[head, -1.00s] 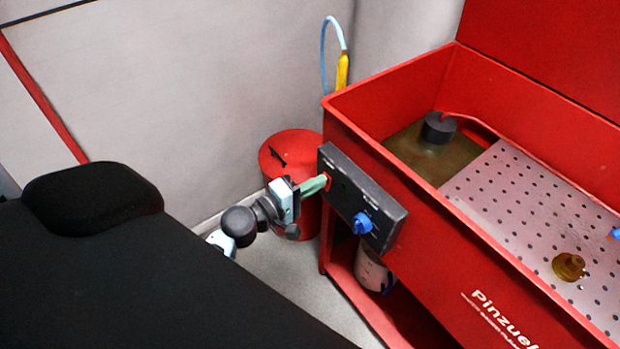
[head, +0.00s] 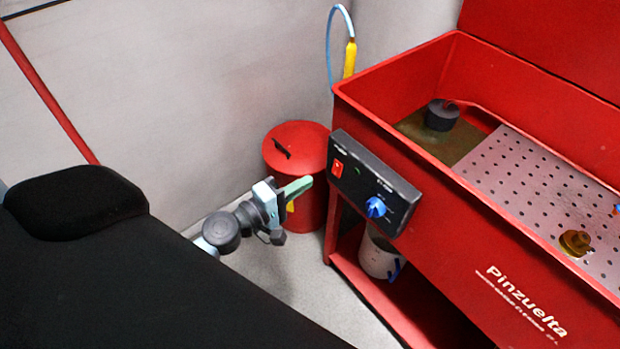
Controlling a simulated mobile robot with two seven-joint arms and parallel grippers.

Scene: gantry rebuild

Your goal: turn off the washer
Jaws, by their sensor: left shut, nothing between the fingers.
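The washer (head: 440,190) is a big red open tub on legs at the right. A black control panel (head: 357,198) is on its left front side. The panel has a red rocker switch (head: 337,169) at its left end and a blue knob (head: 376,207) toward its right end. My left gripper (head: 308,183) is shut and empty, with its green fingers just left of the panel and apart from the switch. I cannot tell from this view whether the switch is on or off. My right gripper is not in view.
A red lidded bin (head: 297,140) stands behind my left gripper, by the wall. A yellow nozzle (head: 350,58) on a blue hose is behind the tub. A white canister (head: 378,258) sits on the lower shelf. Grey floor (head: 300,290) is clear in front.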

